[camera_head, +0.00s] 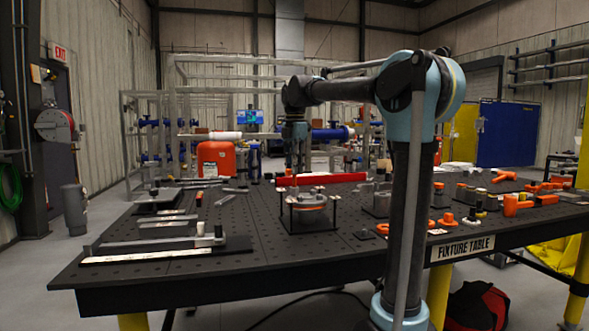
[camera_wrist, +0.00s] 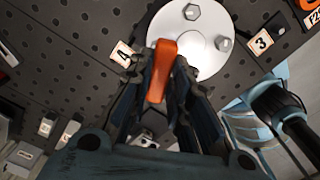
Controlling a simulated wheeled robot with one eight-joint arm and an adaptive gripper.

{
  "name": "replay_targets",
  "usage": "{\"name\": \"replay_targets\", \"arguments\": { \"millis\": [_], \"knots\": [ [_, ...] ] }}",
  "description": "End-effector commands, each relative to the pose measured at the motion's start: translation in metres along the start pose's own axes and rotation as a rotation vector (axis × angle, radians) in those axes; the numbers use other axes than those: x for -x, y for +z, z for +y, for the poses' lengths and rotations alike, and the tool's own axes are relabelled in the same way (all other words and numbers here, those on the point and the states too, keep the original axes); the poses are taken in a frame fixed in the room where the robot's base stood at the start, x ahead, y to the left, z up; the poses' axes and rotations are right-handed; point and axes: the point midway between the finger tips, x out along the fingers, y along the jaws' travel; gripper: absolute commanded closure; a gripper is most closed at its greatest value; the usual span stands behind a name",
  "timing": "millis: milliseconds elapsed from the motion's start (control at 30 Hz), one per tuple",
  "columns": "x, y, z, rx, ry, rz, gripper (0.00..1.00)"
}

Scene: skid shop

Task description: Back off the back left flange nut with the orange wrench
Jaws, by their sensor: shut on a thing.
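My gripper (camera_wrist: 165,88) is shut on the orange wrench (camera_wrist: 162,70), which stands out from between the fingers. In the wrist view the wrench overlaps the edge of the round silver flange (camera_wrist: 206,62), beside the tag marked 4 (camera_wrist: 122,54). Two hex nuts show on the flange, one at the top (camera_wrist: 192,12) and one at the right (camera_wrist: 223,43). The wrench and fingers hide the flange's near-left part, so I cannot tell whether the wrench touches a nut there. In the head view the flange stand (camera_head: 308,212) is on the table, with my gripper above it.
The fixture table (camera_head: 270,246) is dark and perforated. A long red bar (camera_head: 322,179) lies behind the stand. Flat tools on trays (camera_head: 165,243) lie at the left. Orange parts (camera_head: 511,205) crowd the right side. A tag marked 3 (camera_wrist: 262,40) is beside the flange.

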Motion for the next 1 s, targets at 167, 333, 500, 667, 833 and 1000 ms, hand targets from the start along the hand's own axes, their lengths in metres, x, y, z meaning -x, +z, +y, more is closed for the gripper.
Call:
{"name": "replay_targets", "arguments": {
  "millis": [167,333,500,667,833,1000],
  "knots": [
    [0.0000,0.0012,-0.0002,0.009,-0.001,-0.003,1.00],
    [0.0000,0.0012,-0.0002,0.022,0.000,-0.003,1.00],
    [0.0001,0.0013,0.0000,0.158,0.000,-0.002,1.00],
    [0.0002,0.0013,0.0001,0.277,0.000,-0.002,1.00],
    [0.0003,0.0013,0.0002,0.306,0.000,-0.002,1.00],
    [0.0003,0.0012,0.0002,0.306,0.000,-0.002,1.00]
  ]
}}
